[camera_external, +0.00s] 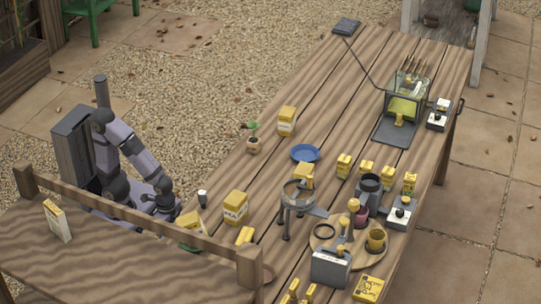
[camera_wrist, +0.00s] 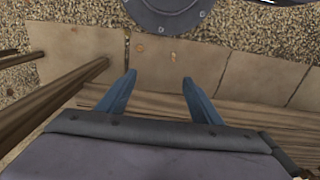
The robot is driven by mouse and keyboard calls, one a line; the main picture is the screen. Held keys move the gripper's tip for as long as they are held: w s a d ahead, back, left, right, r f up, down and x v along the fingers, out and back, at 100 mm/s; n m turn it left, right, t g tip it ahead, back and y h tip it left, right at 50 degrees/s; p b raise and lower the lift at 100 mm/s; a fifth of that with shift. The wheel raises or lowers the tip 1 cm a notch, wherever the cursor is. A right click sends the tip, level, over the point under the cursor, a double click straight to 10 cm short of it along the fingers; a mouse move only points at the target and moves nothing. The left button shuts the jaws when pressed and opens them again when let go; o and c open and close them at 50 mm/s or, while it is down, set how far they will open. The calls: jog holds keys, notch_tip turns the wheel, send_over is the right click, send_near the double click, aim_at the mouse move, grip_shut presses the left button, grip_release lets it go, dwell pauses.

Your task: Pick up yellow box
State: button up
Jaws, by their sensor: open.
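Several yellow boxes stand on the long wooden table in the external view, so I cannot tell which one is meant. A larger yellow and white box with dark lettering (camera_external: 235,207) stands near the table's left edge. Another yellow and white box (camera_external: 287,121) stands farther back. Small yellow boxes (camera_external: 343,166) form a row at right, and a flat yellow box (camera_external: 368,288) lies at the front. My gripper (camera_wrist: 158,84) is open and empty in the wrist view, with paving and gravel beyond its fingers. No yellow box shows there.
A blue plate (camera_external: 305,152), a metal stand (camera_external: 297,195), a grey toaster-like box (camera_external: 330,268) and a round wooden tray (camera_external: 318,244) crowd the table (camera_external: 255,185). A wooden rail (camera_external: 140,214) runs in front of my arm. The table's back left is mostly clear.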

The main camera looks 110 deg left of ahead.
notch_tip(320, 180, up, 39)
jog(key=m+t+h+p, duration=0.2)
jog(key=m+t+p, duration=0.65)
jog(key=p, duration=2.85)
send_over(186, 217)
jog(key=s, duration=0.4)
jog(key=m+g, duration=0.3)
jog(key=b+x, duration=0.1)
jog(key=x, duration=0.1)
jog(key=a+b+x, duration=0.1)
jog(key=x, duration=0.2)
jog(key=shift+w+f, duration=0.15)
jog(key=shift+w, duration=0.05)
jog(key=shift+w+d+f+b, duration=0.15)
jog(key=shift+w+f+b, duration=0.25)
jog(key=shift+f, duration=0.15)
jog(key=shift+f, duration=0.1)
